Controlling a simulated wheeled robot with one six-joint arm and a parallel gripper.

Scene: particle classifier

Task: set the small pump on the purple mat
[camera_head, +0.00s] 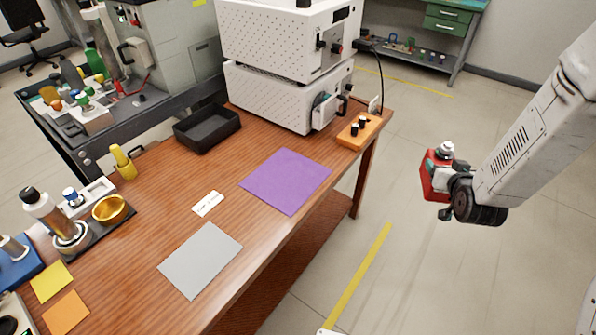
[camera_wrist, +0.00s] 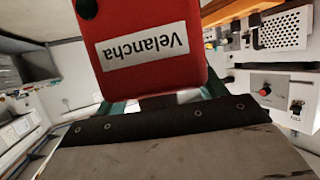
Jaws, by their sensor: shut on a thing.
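The small pump (camera_head: 433,175) is red with a metal fitting on top, and my gripper (camera_head: 449,180) is shut on it. I hold it in the air to the right of the table, above the floor. In the wrist view the red pump (camera_wrist: 152,45) fills the upper middle, with a white label reading "Velancha" upside down. My gripper's teal fingers (camera_wrist: 165,102) show at its two sides, partly hidden. The purple mat (camera_head: 286,180) lies flat and empty on the wooden table, to the left of the pump and apart from it.
White instrument boxes (camera_head: 275,95) stand at the table's back, with an orange block (camera_head: 358,133) beside them. A black tray (camera_head: 207,129), a small white card (camera_head: 208,203) and a grey mat (camera_head: 201,260) lie around the purple mat. A gold bowl (camera_head: 110,208) stands at left.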

